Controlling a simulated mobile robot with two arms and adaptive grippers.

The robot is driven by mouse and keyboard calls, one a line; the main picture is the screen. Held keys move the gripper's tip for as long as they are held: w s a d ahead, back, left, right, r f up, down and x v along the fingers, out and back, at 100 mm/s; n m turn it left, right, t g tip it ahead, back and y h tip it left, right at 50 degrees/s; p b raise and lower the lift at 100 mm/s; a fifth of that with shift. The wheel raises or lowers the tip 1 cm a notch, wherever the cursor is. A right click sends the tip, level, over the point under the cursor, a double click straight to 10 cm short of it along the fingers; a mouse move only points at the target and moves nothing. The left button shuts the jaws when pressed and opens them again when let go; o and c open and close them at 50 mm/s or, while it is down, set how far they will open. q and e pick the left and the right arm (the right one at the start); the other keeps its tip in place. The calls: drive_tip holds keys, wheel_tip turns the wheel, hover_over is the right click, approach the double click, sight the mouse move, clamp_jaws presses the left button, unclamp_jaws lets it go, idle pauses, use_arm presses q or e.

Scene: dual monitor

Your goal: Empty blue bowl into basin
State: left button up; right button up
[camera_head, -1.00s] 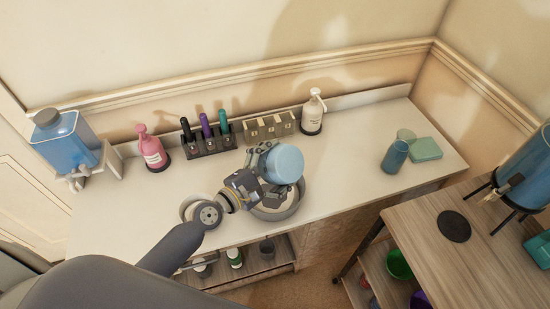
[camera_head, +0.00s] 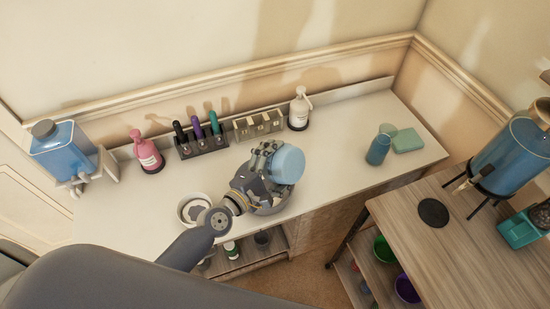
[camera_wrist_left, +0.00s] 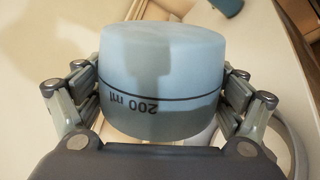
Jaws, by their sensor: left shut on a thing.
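The blue bowl (camera_head: 289,164) is light blue and held in the air over the counter, above the far right side of the basin. In the left wrist view the bowl (camera_wrist_left: 160,75) shows a dark line and an upside-down "200 ml" mark. My left gripper (camera_head: 271,166) is shut on it, with fingers on both sides. The bowl's inside is hidden in both views. The grey round basin (camera_head: 278,208) stands on the counter, largely covered by my gripper and wrist. My right gripper is not in view.
On the counter, a white bowl (camera_head: 192,211) stands left of the basin. Behind are a pink pump bottle (camera_head: 147,152), a rack (camera_head: 203,146) and a white pump bottle (camera_head: 299,110). A blue cup (camera_head: 378,150) stands right. The counter between basin and cup is clear.

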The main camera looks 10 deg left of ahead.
sight(290, 177)
use_arm(q)
drive_tip(key=shift+s+d+f+m+y+p, duration=0.15)
drive_tip(key=shift+d+m+p, duration=0.15)
drive_tip(key=shift+m, duration=0.25)
drive_tip(key=shift+s+d+f+m+y+p, duration=0.1)
drive_tip(key=shift+d+m+y+p, duration=0.05)
drive_tip(key=shift+m+p, duration=0.35)
drive_tip(key=m, duration=0.1)
drive_tip(key=d+f+m, duration=0.1)
drive_tip(key=m, duration=0.1)
drive_tip(key=shift+s+y+p, duration=0.1)
drive_tip(key=shift+y+p, duration=0.3)
drive_tip(key=shift+s+d+f+m+t, duration=0.1)
drive_tip(key=shift+d+f+m+t, duration=0.2)
drive_tip(key=shift+m, duration=0.55)
drive_tip(key=m, duration=0.1)
drive_tip(key=f+m+y, duration=0.1)
drive_tip(key=m, duration=0.1)
drive_tip(key=shift+s+d+f+p, duration=0.15)
drive_tip(key=shift+s+d+p, duration=0.05)
drive_tip(key=shift+d+p, duration=0.15)
drive_tip(key=d+f+m+b, duration=0.1)
drive_tip(key=m, duration=0.2)
drive_tip(key=d+f+m+t+b, duration=0.1)
drive_tip(key=m, duration=0.3)
drive_tip(key=s+f+m+t+b, duration=0.1)
drive_tip(key=m, duration=0.3)
drive_tip(key=shift+d+f+y, duration=0.25)
drive_tip(key=shift+d+y, duration=0.15)
